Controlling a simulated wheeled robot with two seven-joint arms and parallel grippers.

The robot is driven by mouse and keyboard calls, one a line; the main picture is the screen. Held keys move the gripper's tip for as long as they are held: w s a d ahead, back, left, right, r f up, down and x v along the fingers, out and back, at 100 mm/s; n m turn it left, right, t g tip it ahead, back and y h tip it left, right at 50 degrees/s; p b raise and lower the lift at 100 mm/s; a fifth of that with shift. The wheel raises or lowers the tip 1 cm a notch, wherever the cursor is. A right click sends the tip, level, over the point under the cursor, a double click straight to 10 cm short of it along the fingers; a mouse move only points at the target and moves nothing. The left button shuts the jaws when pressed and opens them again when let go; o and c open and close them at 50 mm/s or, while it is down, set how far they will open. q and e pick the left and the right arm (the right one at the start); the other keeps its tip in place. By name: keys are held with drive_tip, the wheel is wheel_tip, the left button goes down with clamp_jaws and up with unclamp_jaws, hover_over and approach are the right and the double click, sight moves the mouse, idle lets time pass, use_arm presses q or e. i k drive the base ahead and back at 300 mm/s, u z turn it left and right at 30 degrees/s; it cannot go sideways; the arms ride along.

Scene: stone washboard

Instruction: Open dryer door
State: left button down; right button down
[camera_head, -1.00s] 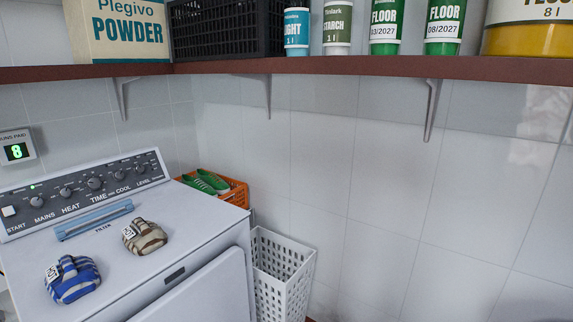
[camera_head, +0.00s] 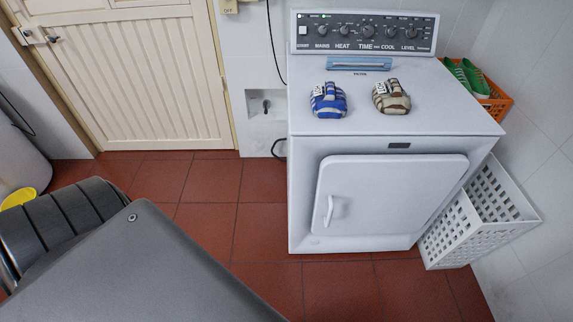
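The white dryer (camera_head: 310,180) stands against the back wall, right of centre. Its door (camera_head: 415,190) is on the front face and looks shut, flush in the front panel. A white vertical handle (camera_head: 329,211) sits near the door's left edge. Neither of my grippers shows in the view, so their distance from the handle is hidden. A large grey part of my own body fills the bottom left.
Two cloth bundles, one blue (camera_head: 328,101) and one brown (camera_head: 391,97), lie on the dryer top. A white perforated basket (camera_head: 478,218) stands close on its right. An orange crate (camera_head: 497,108) holds green shoes. Red tiled floor (camera_head: 262,226) before the dryer is clear.

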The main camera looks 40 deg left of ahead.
sight(378, 195)
drive_tip(key=u, duration=0.8)
drive_tip(key=i, duration=0.35)
drive_tip(key=z, duration=0.6)
